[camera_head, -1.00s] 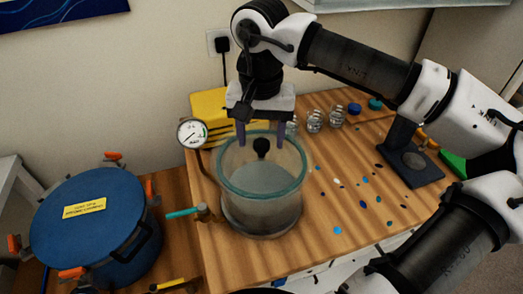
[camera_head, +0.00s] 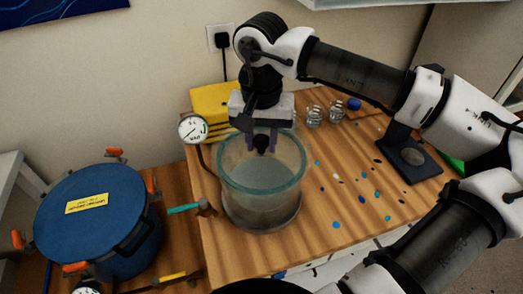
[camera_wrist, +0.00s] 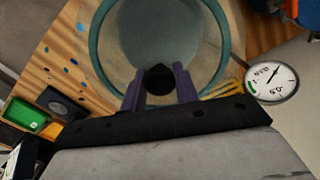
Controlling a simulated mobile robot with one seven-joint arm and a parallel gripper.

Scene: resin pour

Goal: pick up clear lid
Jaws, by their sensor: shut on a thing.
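The clear lid (camera_head: 262,172) sits on the round glass chamber (camera_head: 262,200) on the wooden table. It is a see-through disc with a greenish rim and a black knob (camera_head: 262,143). My gripper (camera_head: 262,146) points down over the lid with its two purple fingers shut on the knob, one on each side. In the wrist view the fingers (camera_wrist: 159,88) flank the dark knob (camera_wrist: 159,78) with the lid's round rim (camera_wrist: 97,38) behind. I cannot tell whether the lid is apart from the chamber.
A pressure gauge (camera_head: 192,128) and a teal-handled valve (camera_head: 190,208) stand at the chamber's left. A blue-lidded pot (camera_head: 95,220) is further left. A yellow box (camera_head: 208,108) is behind. Small jars (camera_head: 315,116) and colored chips (camera_head: 362,203) lie to the right.

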